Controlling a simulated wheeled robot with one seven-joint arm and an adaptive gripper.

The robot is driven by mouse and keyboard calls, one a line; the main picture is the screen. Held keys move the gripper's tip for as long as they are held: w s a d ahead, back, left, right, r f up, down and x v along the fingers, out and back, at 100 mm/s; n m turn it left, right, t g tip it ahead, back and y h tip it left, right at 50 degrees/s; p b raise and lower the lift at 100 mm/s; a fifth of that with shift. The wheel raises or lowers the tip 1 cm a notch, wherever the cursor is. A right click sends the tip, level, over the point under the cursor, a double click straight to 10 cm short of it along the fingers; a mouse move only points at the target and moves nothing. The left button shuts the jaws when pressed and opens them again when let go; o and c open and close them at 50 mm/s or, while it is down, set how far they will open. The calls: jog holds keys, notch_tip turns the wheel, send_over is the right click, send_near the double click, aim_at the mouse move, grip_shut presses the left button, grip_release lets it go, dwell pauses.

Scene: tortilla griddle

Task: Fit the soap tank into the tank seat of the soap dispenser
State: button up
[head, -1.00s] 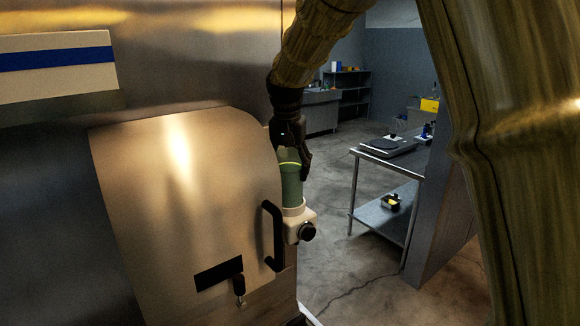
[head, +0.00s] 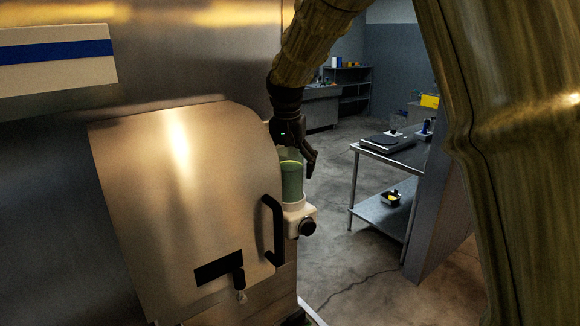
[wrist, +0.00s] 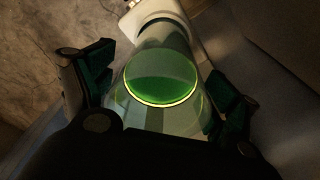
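The soap tank (head: 291,182) is a translucent green cylinder standing upright in the white soap dispenser (head: 297,219) on the side of the metal housing. In the wrist view the tank (wrist: 161,77) has a green liquid surface with a bright yellow rim line, and the white dispenser (wrist: 143,17) is beyond it. The tank's lower end meets the dispenser; the tank seat itself is hidden. My gripper (head: 297,160) is around the tank's top. In the wrist view its fingers (wrist: 160,88) are spread to either side, with gaps between them and the tank.
A curved metal hood with a black handle (head: 272,230) stands just left of the dispenser. A black knob (head: 307,227) sticks out of the dispenser front. A metal table (head: 385,212) with a scale stands to the right. The floor between is clear.

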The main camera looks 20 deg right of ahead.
notch_tip(320, 180, up, 12)
jog(key=s+a, duration=0.1)
jog(key=shift+s, duration=0.3)
dwell(0.4)
jog(key=shift+d+f, duration=0.1)
